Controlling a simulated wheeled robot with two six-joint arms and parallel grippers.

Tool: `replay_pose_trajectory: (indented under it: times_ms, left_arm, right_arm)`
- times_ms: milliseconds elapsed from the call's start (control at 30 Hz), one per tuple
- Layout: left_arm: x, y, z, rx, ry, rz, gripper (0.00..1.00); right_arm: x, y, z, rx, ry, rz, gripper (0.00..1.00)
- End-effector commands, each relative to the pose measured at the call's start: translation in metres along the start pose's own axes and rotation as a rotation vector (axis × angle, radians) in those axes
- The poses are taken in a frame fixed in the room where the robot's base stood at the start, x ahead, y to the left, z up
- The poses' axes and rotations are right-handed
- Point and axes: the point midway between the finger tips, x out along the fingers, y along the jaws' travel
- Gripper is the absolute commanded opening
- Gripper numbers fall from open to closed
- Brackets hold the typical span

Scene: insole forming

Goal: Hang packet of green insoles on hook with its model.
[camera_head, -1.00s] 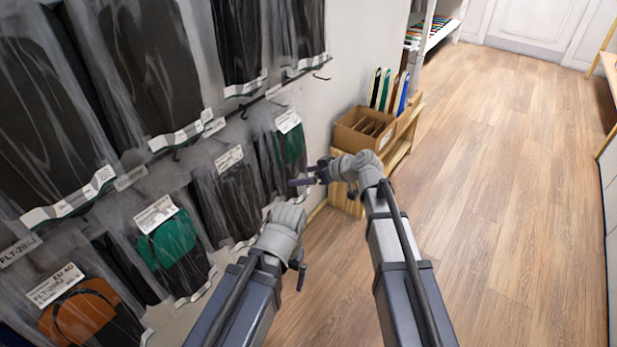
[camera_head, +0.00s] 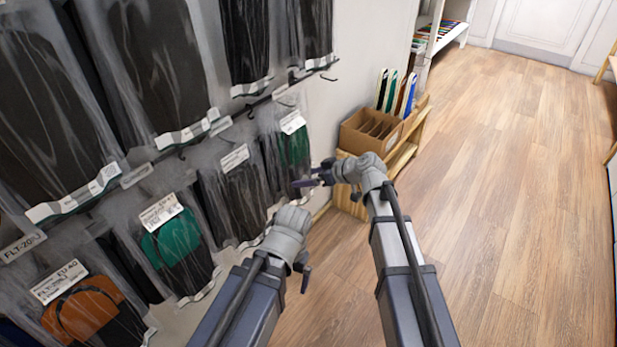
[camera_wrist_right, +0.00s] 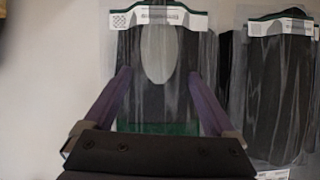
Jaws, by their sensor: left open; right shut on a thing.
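A clear packet with green and black insoles (camera_head: 293,148) is at the far right end of the lower row, with a white card at its top. My right gripper (camera_head: 303,183) is at this packet, and in the right wrist view its purple fingers hold the packet (camera_wrist_right: 155,128) between them. Whether this packet is on a hook is hidden. Another packet of green insoles (camera_head: 172,240) hangs further left in the lower row. A bare hook (camera_head: 328,78) sticks out at the upper right of the rack. My left gripper (camera_head: 304,272) is open and empty, below and apart from the packets.
Dark insole packets (camera_head: 235,195) and a brown one (camera_head: 82,310) hang in the lower row, with large dark packets above. A cardboard box (camera_head: 368,135) stands on a wooden shelf behind my right gripper. The floor (camera_head: 500,200) at right is clear.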

Motion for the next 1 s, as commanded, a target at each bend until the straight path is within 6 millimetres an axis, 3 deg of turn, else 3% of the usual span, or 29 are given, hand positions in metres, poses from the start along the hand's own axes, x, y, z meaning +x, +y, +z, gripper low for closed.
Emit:
replay_pose_trajectory:
  times_ms: [367, 400, 467, 767, 1000]
  left_arm:
    - [0.002, 0.0, 0.0, 0.0, 0.0, 0.0, 1.0]
    - [0.002, 0.0, 0.0, 0.0, 0.0, 0.0, 1.0]
    - [0.002, 0.0, 0.0, 0.0, 0.0, 0.0, 1.0]
    - [0.001, 0.0, 0.0, 0.0, 0.0, 0.0, 1.0]
    - [-0.013, -0.001, 0.001, 0.002, 0.0, 0.0, 1.0]
  right_arm:
    - [0.001, 0.0, 0.002, 0.0, 0.0, 0.0, 0.31]
    - [0.001, 0.0, 0.002, 0.0, 0.0, 0.0, 0.92]
    - [0.001, 0.0, 0.002, 0.0, 0.0, 0.0, 0.98]
    - [-0.001, 0.0, 0.001, 0.0, 0.0, 0.0, 1.0]
    - [-0.022, 0.0, -0.001, 0.002, 0.0, 0.002, 1.0]
